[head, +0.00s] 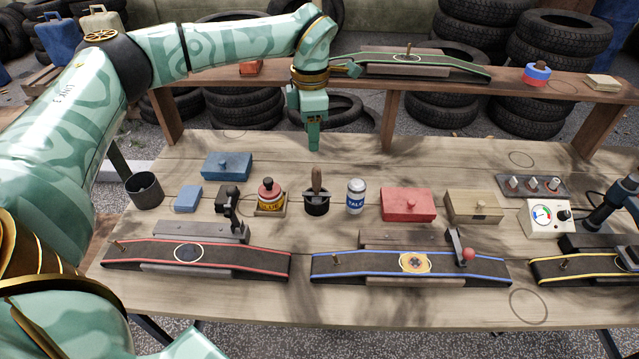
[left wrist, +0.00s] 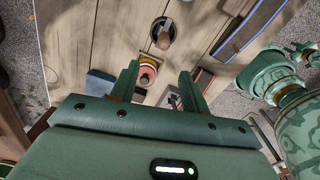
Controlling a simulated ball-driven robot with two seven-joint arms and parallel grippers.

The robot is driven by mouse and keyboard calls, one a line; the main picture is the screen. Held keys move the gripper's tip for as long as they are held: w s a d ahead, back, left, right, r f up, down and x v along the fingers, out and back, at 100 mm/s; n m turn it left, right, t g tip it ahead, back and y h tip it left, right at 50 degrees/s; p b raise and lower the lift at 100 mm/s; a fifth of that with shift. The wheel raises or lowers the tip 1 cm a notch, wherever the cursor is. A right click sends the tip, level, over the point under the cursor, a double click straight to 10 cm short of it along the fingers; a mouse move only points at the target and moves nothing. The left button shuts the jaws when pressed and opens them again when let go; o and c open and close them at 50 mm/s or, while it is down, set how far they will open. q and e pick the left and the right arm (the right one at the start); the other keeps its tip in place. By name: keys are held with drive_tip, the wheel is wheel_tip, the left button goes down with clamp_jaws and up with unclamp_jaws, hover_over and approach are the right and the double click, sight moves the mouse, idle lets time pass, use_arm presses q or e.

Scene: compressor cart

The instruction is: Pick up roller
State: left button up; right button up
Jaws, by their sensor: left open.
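I cannot tell for certain which thing is the roller. A black pot (head: 316,206) right of the bottle holds a tool with a wooden handle (head: 317,181). My left gripper (head: 314,146) hangs, fingers down, above the back of the table, behind the pot. In the left wrist view its fingers (left wrist: 158,78) are apart and empty, with the glue bottle (left wrist: 147,72) showing between them. My right gripper does not show.
Strips edged in red (head: 142,252), blue (head: 350,268) and yellow (head: 590,266) lie in front. A raised shelf (head: 450,83) runs behind.

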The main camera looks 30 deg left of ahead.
sight(316, 179)
use_arm(q)
wheel_tip(316, 179, down, 8)
drive_tip(key=shift+d+f+b, duration=0.1)
drive_tip(key=shift+f+b, duration=0.1)
drive_tip(key=shift+b, duration=0.9)
drive_tip(key=f+b, duration=0.1)
drive_tip(key=f, duration=0.2)
drive_tip(key=f+b, duration=0.1)
drive_tip(key=f, duration=0.1)
drive_tip(key=shift+w+d+f+b, duration=0.15)
drive_tip(key=shift+d+f+b, duration=0.1)
drive_tip(key=shift+d+b, duration=0.1)
drive_tip(key=shift+r, duration=0.2)
drive_tip(key=shift+c, duration=0.7)
clamp_jaws()
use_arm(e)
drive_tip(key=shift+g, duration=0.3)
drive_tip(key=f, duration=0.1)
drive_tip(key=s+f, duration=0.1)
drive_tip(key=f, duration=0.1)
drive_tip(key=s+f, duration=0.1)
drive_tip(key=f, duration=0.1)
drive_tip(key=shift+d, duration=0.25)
